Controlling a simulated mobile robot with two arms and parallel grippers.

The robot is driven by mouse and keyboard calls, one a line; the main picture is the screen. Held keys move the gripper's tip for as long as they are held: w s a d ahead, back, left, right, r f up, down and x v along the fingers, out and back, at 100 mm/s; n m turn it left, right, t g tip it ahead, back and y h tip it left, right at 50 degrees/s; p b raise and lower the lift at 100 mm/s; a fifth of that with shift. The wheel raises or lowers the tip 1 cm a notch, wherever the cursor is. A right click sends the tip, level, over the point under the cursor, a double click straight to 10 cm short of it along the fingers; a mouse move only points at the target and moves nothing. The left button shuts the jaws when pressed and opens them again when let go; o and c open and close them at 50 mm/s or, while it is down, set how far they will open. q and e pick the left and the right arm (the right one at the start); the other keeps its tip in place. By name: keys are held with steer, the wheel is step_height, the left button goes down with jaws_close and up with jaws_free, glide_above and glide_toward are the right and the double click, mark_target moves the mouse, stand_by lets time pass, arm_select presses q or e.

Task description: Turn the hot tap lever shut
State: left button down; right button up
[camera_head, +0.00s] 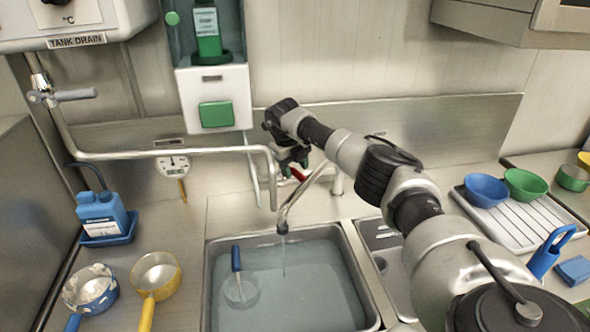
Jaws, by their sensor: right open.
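The tap's curved metal spout (291,207) stands behind the sink, and a thin stream of water runs from its tip. A small red lever (299,174), the hot one by its colour, shows beside the spout. My right gripper (290,163) is at the tap, its dark fingers pointing down just above and left of the red lever. It is open; whether a finger touches the lever I cannot tell. The arm hides part of the tap body. My left gripper is out of view.
The sink (211,290) holds water and a blue-handled tool (237,262). A drain pipe (200,152) runs left of my gripper. A blue jug (102,214) and two pans stand left. Blue (486,190) and green (525,184) bowls sit on the right drainer.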

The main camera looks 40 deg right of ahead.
step_height(320, 180, up, 10)
steer(key=a+b, duration=0.2)
steer(key=shift+w+f, duration=0.15)
steer(key=shift+c, duration=0.4)
